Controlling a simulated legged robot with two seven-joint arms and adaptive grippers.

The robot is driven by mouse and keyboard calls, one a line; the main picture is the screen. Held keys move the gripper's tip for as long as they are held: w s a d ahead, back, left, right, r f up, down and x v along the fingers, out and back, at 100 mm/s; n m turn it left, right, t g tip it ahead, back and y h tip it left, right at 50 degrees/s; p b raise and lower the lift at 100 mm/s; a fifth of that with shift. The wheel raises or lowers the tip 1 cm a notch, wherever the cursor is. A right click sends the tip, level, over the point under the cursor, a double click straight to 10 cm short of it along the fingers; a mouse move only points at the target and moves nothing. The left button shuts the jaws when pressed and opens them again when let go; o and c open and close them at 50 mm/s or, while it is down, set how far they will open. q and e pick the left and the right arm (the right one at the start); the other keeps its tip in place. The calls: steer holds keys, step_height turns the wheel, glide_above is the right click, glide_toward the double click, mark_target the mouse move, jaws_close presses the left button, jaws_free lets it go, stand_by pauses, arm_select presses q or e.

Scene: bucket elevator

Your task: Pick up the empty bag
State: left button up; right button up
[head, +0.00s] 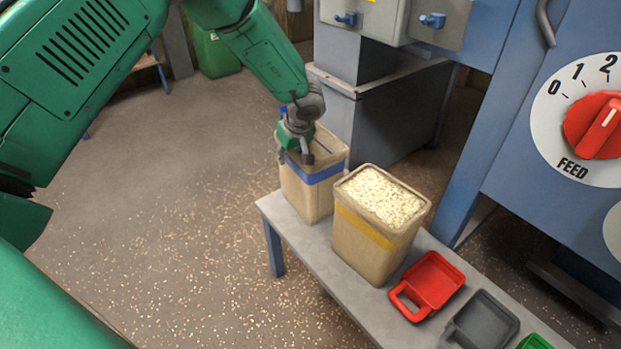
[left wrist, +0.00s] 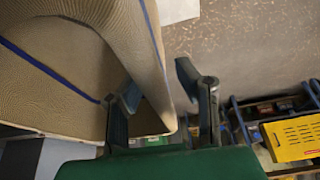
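The empty bag (head: 312,185), tan with a blue band, stands upright on the far left end of a grey bench. My left gripper (head: 298,150) is at the bag's open top, over its left rim. In the left wrist view the bag (left wrist: 60,70) fills the left side. The left gripper (left wrist: 165,100) is open there, one finger against or inside the bag and the other outside its wall. A gap shows between the outer finger and the wall. My right gripper is not in view.
A full tan bag with a yellow band (head: 368,240) stands close beside the empty one on the bench (head: 300,232). Red (head: 432,282) and grey (head: 482,322) scoops lie nearer. A blue machine rises at right. Speckled floor at left is clear.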

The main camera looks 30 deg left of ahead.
arm_select(q)
steer(key=shift+f+p, duration=0.2)
steer(key=shift+p, duration=0.15)
stand_by(0.3)
jaws_close()
